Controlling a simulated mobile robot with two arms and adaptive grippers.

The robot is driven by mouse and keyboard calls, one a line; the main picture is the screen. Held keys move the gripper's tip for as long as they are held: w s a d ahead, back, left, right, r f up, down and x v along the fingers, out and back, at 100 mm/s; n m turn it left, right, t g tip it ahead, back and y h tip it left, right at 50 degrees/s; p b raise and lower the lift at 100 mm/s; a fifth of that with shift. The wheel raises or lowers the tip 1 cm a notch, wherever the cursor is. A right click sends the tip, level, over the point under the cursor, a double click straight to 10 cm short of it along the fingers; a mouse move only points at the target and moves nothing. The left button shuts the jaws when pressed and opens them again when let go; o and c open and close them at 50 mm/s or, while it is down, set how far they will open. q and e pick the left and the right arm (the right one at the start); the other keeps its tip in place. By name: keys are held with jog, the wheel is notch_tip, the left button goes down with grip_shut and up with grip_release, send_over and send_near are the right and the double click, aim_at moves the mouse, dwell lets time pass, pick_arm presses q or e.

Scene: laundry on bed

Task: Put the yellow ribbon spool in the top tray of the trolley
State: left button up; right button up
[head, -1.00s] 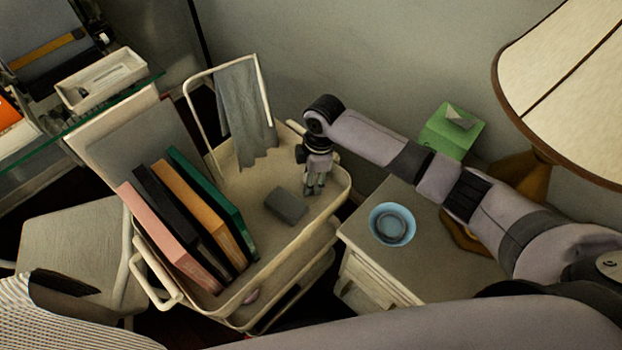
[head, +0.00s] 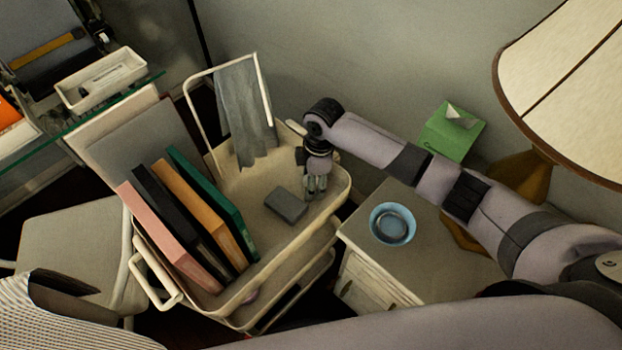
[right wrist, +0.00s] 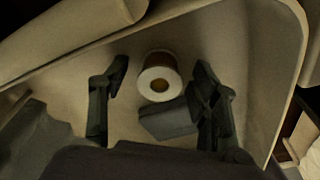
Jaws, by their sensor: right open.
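A small spool (right wrist: 160,78) with a pale ring-shaped end and a brownish side stands in the trolley's top tray (right wrist: 255,60). My right gripper (right wrist: 160,68) is open, one finger on each side of the spool, apart from it in the right wrist view. In the head view my right gripper (head: 316,192) points down at the right end of the cream trolley's top tray (head: 338,199); it hides the spool there. My left gripper is not in view.
A grey block (head: 286,205) lies in the tray, close beside the spool. Several books (head: 190,215) stand on the tray's left side, and a grey cloth (head: 245,115) hangs over the trolley's handle. A bedside cabinet with a blue bowl (head: 392,224) stands to the right.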

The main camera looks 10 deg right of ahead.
aim_at(317, 179)
notch_tip(317, 179, up, 12)
jog(key=d, duration=0.1)
jog(key=shift+d+r+p, duration=0.15)
jog(key=shift+d+p, duration=0.05)
jog(key=shift+p, duration=0.2)
dwell(0.5)
